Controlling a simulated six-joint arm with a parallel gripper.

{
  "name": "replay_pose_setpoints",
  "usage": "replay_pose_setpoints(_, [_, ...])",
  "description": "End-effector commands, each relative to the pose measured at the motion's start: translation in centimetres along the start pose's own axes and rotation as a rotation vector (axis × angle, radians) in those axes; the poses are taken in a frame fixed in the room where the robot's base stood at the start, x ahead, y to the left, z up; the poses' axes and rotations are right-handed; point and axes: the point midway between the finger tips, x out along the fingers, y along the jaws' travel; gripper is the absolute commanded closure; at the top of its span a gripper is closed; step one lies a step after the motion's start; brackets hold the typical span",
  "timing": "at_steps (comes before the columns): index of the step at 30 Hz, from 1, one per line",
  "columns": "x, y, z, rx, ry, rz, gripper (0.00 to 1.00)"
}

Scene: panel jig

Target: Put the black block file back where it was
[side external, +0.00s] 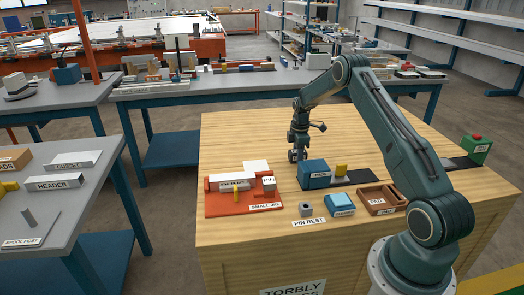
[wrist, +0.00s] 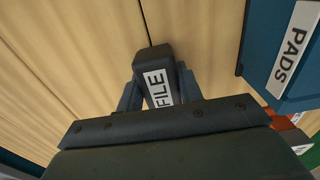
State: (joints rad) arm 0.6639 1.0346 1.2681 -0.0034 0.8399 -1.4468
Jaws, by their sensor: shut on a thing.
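The black block file (wrist: 153,62), with a white FILE label, is between the two fingers of my gripper (wrist: 158,90) in the wrist view. The fingers are shut on its sides and its far end points away from the wrist over pale wood. In the side view my gripper (side external: 297,156) is low over the wooden bench, just left of and behind the blue PADS box (side external: 314,173). The file is too small and dark to make out there. I cannot tell whether the file touches the bench.
The PADS box also shows close on the right in the wrist view (wrist: 262,45). A dark strip (side external: 372,172) runs from it towards a green box with a red button (side external: 476,150). The orange small jig (side external: 218,208) is at left; a brown tray (side external: 377,196) is in front. Bare wood lies behind.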

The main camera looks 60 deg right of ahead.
Motion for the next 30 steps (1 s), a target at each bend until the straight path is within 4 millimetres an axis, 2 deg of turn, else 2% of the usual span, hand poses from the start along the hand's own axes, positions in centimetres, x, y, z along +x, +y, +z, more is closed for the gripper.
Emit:
replay_pose_setpoints(10, [0.2, 0.0, 0.0, 0.000, 0.000, 0.001, 0.85])
replay_pose_setpoints(11, [0.3, 0.0, 0.0, 0.000, 0.000, 0.000, 0.62])
replay_pose_setpoints(14, [0.2, 0.0, 0.0, 0.000, 0.000, 0.000, 0.42])
replay_pose_setpoints(24, [0.1, 0.0, 0.0, 0.000, 0.000, 0.001, 0.42])
replay_pose_setpoints(30, [-0.8, 0.1, 0.0, 0.000, 0.000, 0.002, 0.42])
